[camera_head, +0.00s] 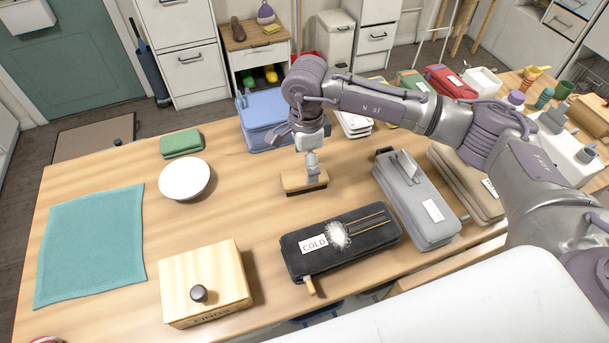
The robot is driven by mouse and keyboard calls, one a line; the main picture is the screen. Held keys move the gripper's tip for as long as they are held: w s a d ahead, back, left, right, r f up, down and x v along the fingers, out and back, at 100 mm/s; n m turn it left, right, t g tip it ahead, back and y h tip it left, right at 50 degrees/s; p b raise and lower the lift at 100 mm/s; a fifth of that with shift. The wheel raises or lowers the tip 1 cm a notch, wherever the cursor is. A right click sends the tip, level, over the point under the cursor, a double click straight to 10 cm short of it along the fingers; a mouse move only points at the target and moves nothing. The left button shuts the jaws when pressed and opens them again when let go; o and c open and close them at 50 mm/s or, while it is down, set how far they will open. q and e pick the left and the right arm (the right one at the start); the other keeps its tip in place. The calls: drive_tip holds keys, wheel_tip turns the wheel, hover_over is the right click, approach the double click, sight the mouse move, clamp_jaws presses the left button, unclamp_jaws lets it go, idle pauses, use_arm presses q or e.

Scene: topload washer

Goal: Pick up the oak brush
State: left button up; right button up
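A light wooden brush (292,183) with a dark underside is near the middle of the wooden table, apparently the oak brush. My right arm reaches in from the right, and its gripper (312,170) points down at the brush. The fingers overlap the top of the wooden block. Whether they are shut on it or only around it cannot be made out, nor whether the brush is clear of the table. My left gripper is not in view.
A black folded item labelled COLD (299,262) lies in front of the brush, and a grey one (408,190) to its right. A white bowl (185,180), teal towel (92,240) and wooden box (205,280) are to the left. Bare table lies between them.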

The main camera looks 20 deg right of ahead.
sight(304, 174)
drive_tip(key=shift+w+f, duration=0.15)
drive_tip(key=shift+f, duration=0.5)
wheel_tip(304, 174, down, 4)
drive_tip(key=p, duration=0.2)
drive_tip(key=shift+a+f+p, duration=0.1)
drive_tip(key=shift+f+p, duration=0.05)
drive_tip(key=shift+p, duration=0.2)
drive_tip(key=shift+f, duration=0.4)
drive_tip(key=shift+w, duration=0.1)
drive_tip(key=shift+c, duration=0.3)
drive_tip(key=c, duration=1.3)
drive_tip(key=shift+o, duration=0.2)
drive_tip(key=shift+r, duration=0.1)
